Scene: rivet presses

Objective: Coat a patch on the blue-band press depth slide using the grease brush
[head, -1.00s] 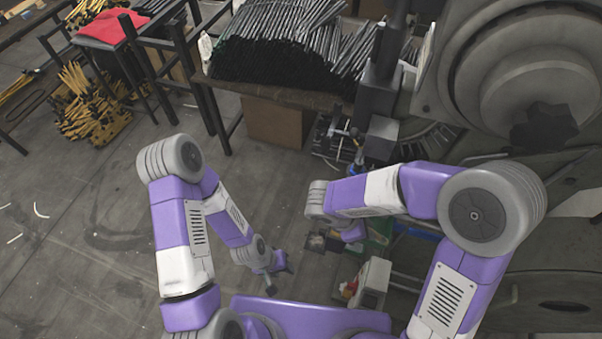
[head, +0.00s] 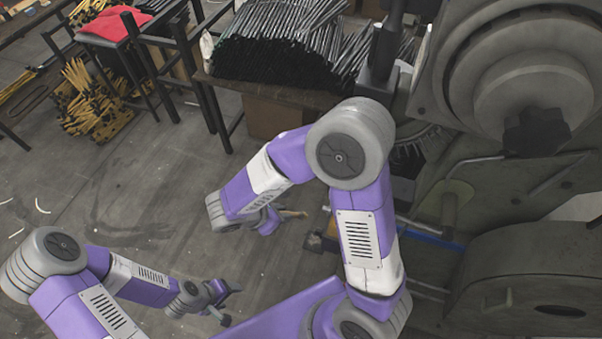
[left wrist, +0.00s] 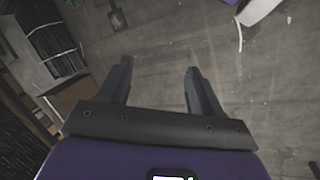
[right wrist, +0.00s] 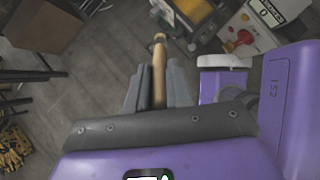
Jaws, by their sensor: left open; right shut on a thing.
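In the right wrist view, my right gripper (right wrist: 158,90) is shut on the light wooden handle of the grease brush (right wrist: 160,62). The brush (head: 294,213) shows in the head view as a small tan tip beyond my right gripper (head: 274,218), above the floor left of the press; its bristles cannot be made out. My left gripper (head: 226,298) is open and empty at the lower left, and it also shows in the left wrist view (left wrist: 160,78). A large grey press (head: 520,90) fills the right side. A blue strip (head: 432,236) shows low on it. My right arm hides part of the machine.
A table with a pile of dark rods (head: 275,60) stands at the back. A red cloth (head: 112,24) lies on a stand at upper left. A white box with a red knob (right wrist: 246,36) shows in the right wrist view.

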